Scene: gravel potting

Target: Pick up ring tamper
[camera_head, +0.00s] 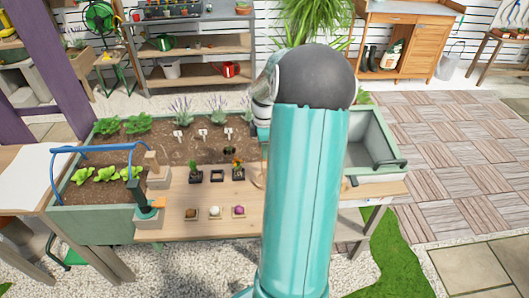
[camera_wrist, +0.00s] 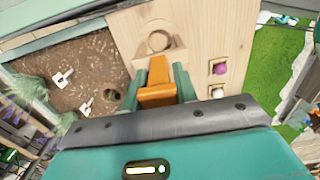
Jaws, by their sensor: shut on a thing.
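My gripper (camera_wrist: 159,70) shows in the wrist view, its two green fingers closed on the orange handle of the ring tamper (camera_wrist: 156,90). A round wooden ring shape (camera_wrist: 160,41) lies just beyond the fingertips, over the pale wooden board; I cannot tell whether it is the tamper's ring or part of a holder, or whether it touches the board. In the head view my own arm covers the gripper and the tamper.
The wooden work board (camera_head: 215,221) borders the soil planter (camera_head: 100,191).

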